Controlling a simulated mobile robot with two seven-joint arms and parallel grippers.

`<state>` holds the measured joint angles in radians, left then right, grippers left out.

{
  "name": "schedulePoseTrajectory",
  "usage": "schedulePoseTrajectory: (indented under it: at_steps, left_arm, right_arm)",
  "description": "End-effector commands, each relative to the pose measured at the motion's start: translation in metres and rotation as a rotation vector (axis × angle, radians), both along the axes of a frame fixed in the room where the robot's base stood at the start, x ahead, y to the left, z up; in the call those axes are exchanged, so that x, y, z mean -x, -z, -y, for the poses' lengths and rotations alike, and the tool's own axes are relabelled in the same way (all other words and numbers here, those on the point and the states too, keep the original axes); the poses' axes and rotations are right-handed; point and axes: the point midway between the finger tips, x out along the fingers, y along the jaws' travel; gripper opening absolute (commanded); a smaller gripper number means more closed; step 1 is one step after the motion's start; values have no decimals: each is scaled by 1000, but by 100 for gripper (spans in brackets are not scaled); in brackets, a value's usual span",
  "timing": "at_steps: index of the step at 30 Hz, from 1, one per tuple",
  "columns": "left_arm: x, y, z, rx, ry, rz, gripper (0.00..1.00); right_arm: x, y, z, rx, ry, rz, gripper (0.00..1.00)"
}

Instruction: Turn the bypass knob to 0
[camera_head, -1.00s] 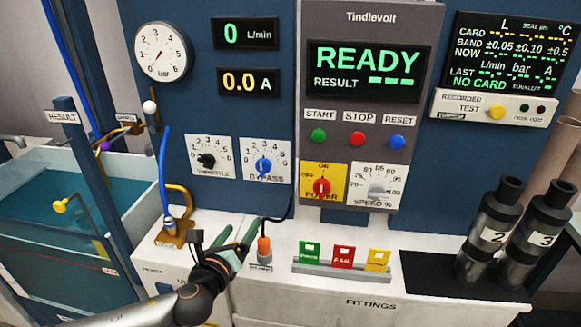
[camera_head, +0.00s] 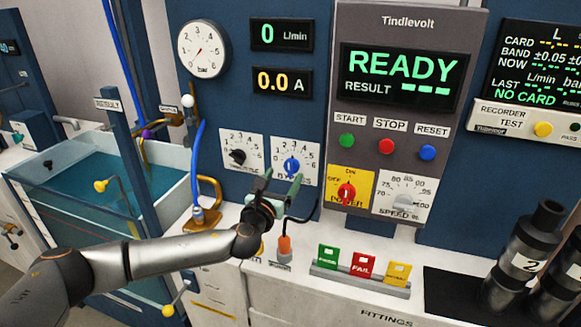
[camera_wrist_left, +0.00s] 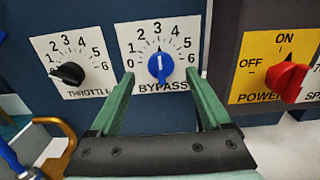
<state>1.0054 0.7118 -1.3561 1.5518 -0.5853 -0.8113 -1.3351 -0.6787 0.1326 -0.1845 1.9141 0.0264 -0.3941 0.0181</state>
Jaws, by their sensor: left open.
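The blue bypass knob (camera_head: 291,166) sits on a white dial plate numbered 0 to 6 on the blue panel. In the left wrist view the knob (camera_wrist_left: 160,67) has a white mark pointing roughly straight up, near 3. My left gripper (camera_head: 283,178) is in front of and just below the dial in the head view. Its green fingers are open and empty. In the left wrist view the fingertips (camera_wrist_left: 161,75) lie to either side of the knob, and I see no contact. My right gripper is not in view.
The black throttle knob (camera_wrist_left: 68,73) is left of the bypass dial. The red power knob (camera_wrist_left: 287,80) on a yellow plate is to the right. An orange-capped plug (camera_head: 284,248) stands on the white bench below, with a black cable beside it. A water tank (camera_head: 110,190) is at left.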

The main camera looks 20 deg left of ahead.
Motion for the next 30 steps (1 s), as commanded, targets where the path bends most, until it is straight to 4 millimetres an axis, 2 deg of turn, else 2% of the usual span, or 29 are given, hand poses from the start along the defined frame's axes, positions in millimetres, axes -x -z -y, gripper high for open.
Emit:
schedulePoseTrajectory:
  at_steps: [6,12,26,30]
  left_arm:
    - [-31,0,2,-1,0,1,82]
    - [-49,0,2,-1,0,0,82]
    - [-57,0,2,1,1,0,82]
    - [-57,0,2,1,1,-1,67]
  right_arm:
    - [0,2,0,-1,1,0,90]
    - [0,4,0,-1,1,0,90]
    - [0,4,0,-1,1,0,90]
    - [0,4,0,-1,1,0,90]
